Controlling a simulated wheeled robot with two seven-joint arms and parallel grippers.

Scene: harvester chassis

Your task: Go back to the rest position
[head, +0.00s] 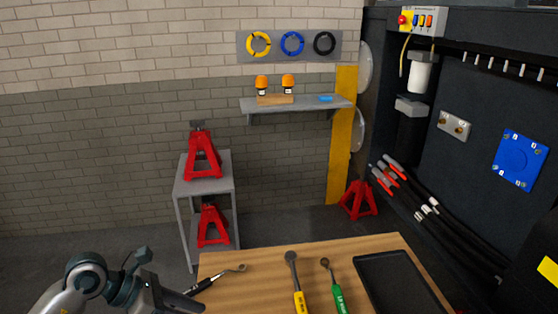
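My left gripper (172,298) is at the lower left, beside the left edge of the wooden table (250,262). Its fingers are dark and partly cut off by the bottom edge, so I cannot tell whether it is open or shut. A black-handled tool (205,283) lies on the table just right of it; I cannot tell whether they touch. My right gripper is out of view.
A yellow-handled ratchet (296,284), a green-handled ratchet (334,287) and a black tray (398,282) are on the table. A grey stand (206,187) holds red jack stands (202,158). The dark chassis (475,130) rises on the right.

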